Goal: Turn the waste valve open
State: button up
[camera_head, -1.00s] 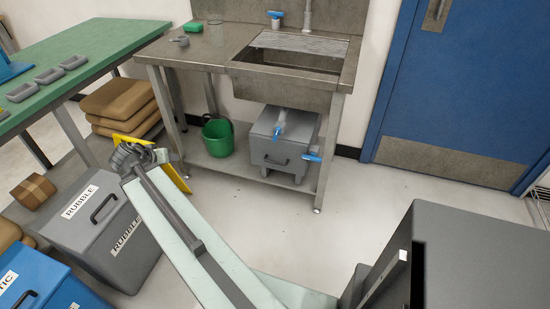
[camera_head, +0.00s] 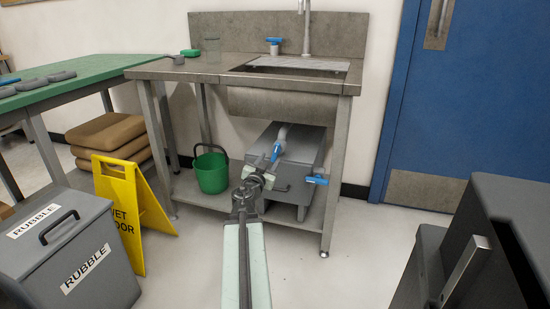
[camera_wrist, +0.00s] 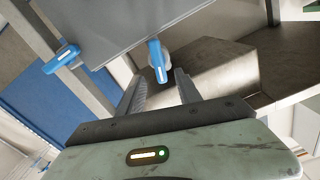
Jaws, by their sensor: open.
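Under the sink, a grey box (camera_head: 295,150) stands on the lower shelf. A pale pipe runs down to it, with a blue lever handle (camera_head: 277,151) on it; a second blue handle (camera_head: 315,179) sticks out at the box's right front. No label shows which is the waste valve. My gripper (camera_head: 260,170) is in front of the box, just below the pipe's blue handle. In the wrist view, my gripper (camera_wrist: 160,90) is open, and one blue handle (camera_wrist: 158,62) shows ahead between its fingers, apparently not gripped. The other blue handle (camera_wrist: 62,60) is off to the left there.
A green bucket (camera_head: 211,170) stands on the shelf left of the box. A yellow wet-floor sign (camera_head: 125,210) and a grey rubble bin (camera_head: 75,250) stand at left. The sink frame's front right leg (camera_head: 331,190) is close by.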

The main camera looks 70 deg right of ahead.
aim_at(275, 152)
jog(key=d, duration=0.7)
jog(key=shift+w+d, duration=0.1)
jog(key=shift+d, duration=0.05)
grip_shut()
jog(key=shift+w+n, duration=0.15)
jog(key=shift+n, duration=1.45)
grip_release()
